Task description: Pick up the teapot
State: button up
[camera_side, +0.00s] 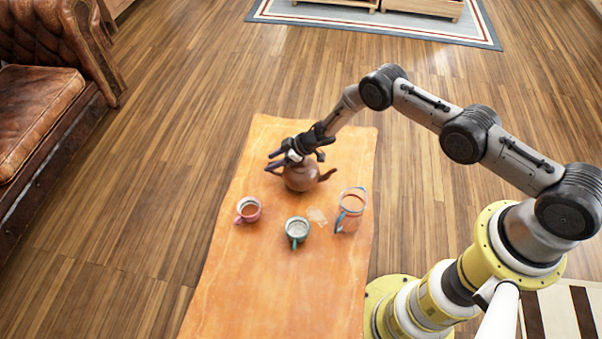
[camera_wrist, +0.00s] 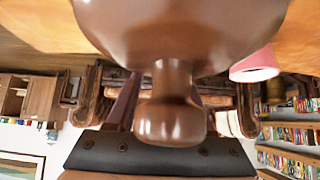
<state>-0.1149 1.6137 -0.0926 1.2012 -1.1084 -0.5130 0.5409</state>
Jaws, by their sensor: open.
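The brown teapot (camera_side: 300,178) stands upright on the orange table, its spout pointing right in the side view. My gripper (camera_side: 272,162) is at the teapot's upper left side, with its dark fingers spread apart. It partly hides the teapot's top and left side. In the wrist view the glossy brown teapot (camera_wrist: 180,28) fills the top, inverted, with its round knob (camera_wrist: 170,118) hanging down in the middle. I cannot tell whether the fingers touch the teapot.
The orange table (camera_side: 275,285) has a pink cup (camera_side: 248,210), a grey-green cup (camera_side: 297,231) and a glass jug (camera_side: 351,209) in front of the teapot. The table's near part is clear. A leather sofa (camera_side: 40,110) stands at left.

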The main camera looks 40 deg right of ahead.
jog(key=shift+c, duration=0.3)
grip_shut()
dwell(0.9)
jog(key=shift+w+r, duration=0.15)
jog(key=shift+r, duration=0.05)
